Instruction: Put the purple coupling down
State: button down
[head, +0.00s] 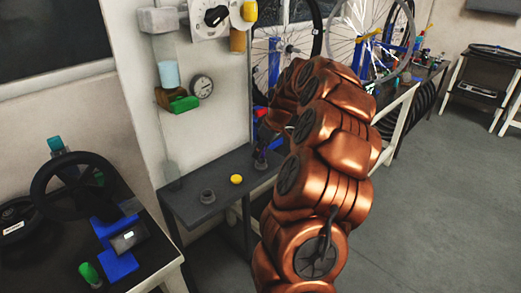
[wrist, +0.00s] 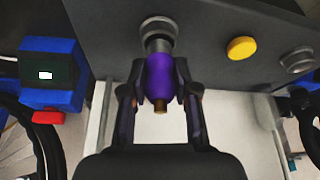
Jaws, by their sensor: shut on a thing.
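The purple coupling (wrist: 159,76) sits between the two fingers of my gripper (wrist: 163,100) in the wrist view. The fingers are shut on it from both sides. A brass-coloured end sticks out below it in the picture. A grey metal fitting (wrist: 157,35) lines up with its other end at the dark grey bench; I cannot tell whether the two touch. In the head view my gripper (head: 262,158) is small and dark above the right part of the narrow bench (head: 220,172). The coupling cannot be made out there.
A yellow round piece (head: 236,179) and a grey round fitting (head: 207,197) stand on the bench left of my gripper. A dark table at the left holds a black wheel (head: 75,185) and a blue device (head: 118,245). Bicycle wheels (head: 368,40) stand behind my arm.

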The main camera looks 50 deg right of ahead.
jog(key=shift+f, duration=0.1)
jog(key=shift+f+b, duration=0.3)
jog(key=shift+b, duration=0.1)
jog(key=shift+f, duration=0.25)
jog(key=c, duration=0.9)
grip_release()
jog(key=shift+r, duration=0.15)
jog(key=shift+r+p, duration=0.5)
jog(key=shift+r, duration=0.1)
jog(key=b+v, duration=0.2)
jog(key=v, duration=0.9)
jog(key=shift+s+r, duration=0.3)
jog(key=shift+r, duration=0.05)
